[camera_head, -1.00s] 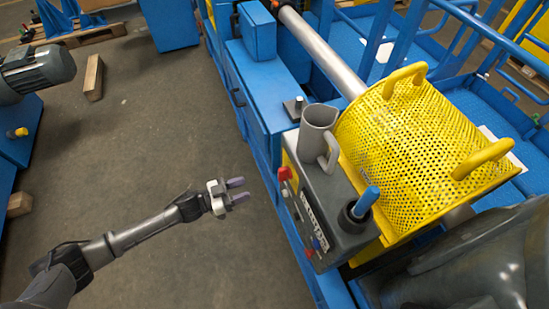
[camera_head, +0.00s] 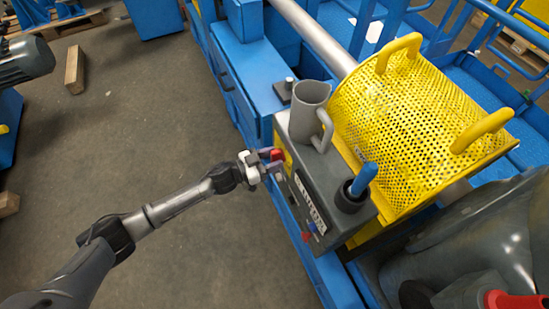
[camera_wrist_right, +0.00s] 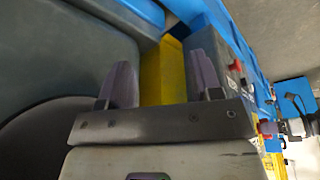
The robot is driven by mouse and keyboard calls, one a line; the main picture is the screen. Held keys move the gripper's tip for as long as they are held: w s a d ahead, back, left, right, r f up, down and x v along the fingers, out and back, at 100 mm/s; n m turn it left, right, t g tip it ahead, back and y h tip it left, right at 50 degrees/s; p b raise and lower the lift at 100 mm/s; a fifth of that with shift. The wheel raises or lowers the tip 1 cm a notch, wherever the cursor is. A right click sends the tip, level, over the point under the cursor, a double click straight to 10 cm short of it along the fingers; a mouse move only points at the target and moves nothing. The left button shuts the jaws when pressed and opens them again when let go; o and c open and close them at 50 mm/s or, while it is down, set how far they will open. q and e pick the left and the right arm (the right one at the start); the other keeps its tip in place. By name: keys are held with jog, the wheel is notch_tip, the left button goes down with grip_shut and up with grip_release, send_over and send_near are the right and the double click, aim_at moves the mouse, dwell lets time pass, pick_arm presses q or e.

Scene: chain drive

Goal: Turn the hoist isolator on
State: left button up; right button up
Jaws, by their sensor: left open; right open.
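The red isolator knob (camera_head: 277,155) is on the left side face of the grey control box (camera_head: 327,180), in front of a yellow backing plate. My left gripper (camera_head: 268,162) is open at that face, with its fingertips at the knob. The fingers partly cover the knob, so I cannot tell whether they touch it or which way it is turned. My right gripper (camera_wrist_right: 162,82) is open and empty in the right wrist view, with grey and yellow surfaces behind it. It does not show clearly in the head view.
A grey jug (camera_head: 309,110) stands on the control box, near an upright blue-handled lever (camera_head: 364,179). A perforated yellow guard (camera_head: 420,125) with two handles lies to the right. A blue frame (camera_head: 255,85) runs behind.

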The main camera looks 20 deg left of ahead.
pick_arm(q)
jog(key=shift+w+d, duration=0.2)
jog(key=shift+w, duration=0.1)
jog(key=shift+c, duration=0.4)
grip_shut()
